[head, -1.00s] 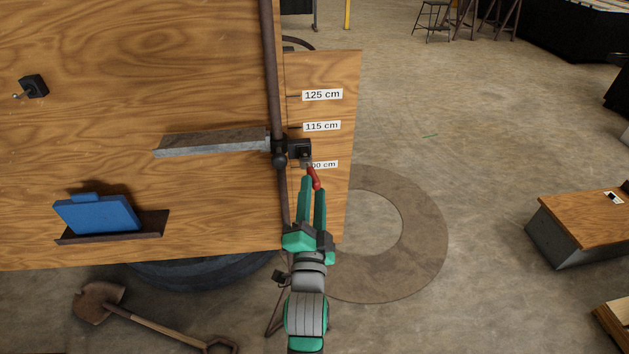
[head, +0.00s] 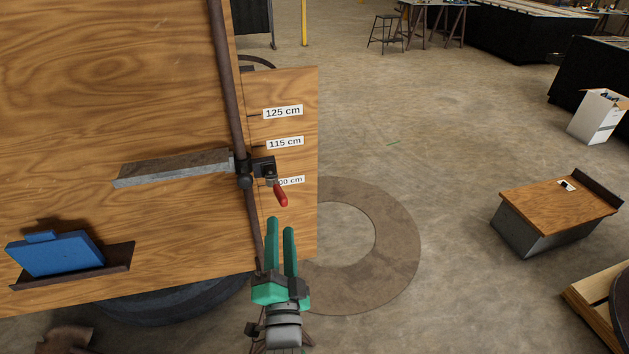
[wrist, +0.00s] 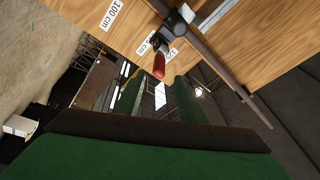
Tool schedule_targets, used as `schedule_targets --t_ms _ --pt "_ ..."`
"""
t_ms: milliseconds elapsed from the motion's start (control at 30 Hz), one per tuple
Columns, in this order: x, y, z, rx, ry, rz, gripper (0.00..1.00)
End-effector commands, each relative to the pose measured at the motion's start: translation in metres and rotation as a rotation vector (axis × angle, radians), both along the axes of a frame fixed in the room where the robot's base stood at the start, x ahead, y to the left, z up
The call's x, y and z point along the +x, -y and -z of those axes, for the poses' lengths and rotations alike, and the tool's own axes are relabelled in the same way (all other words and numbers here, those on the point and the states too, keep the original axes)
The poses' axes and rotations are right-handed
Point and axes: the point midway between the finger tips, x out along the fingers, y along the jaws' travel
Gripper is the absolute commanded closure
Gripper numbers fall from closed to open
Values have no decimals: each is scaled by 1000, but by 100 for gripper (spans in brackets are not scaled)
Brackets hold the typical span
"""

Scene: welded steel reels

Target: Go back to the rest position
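My gripper (head: 281,222) points up the picture in the head view, its two green fingers apart with nothing between them. It is below the red-handled clamp lever (head: 279,193) and apart from it. The lever belongs to a black clamp (head: 263,167) on a dark vertical rod (head: 229,95), which carries a grey metal arm (head: 172,167). In the wrist view, the red handle (wrist: 159,66) shows beyond the green fingers (wrist: 187,100).
A wooden board (head: 120,90) with height labels (head: 283,112) stands at left, with a blue case (head: 55,254) on a ledge. A wood-topped box (head: 555,205) and a white carton (head: 597,116) stand at right. The floor between is mostly clear.

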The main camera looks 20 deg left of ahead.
Motion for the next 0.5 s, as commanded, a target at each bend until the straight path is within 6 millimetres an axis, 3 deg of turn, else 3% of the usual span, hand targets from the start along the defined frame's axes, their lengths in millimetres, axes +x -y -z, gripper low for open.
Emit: schedule_targets --t_ms 133,233,500 --pt "-1 1 3 -7 -2 4 64" --pt "-5 10 16 -34 -7 21 64" --pt "-41 65 87 -224 -31 136 64"
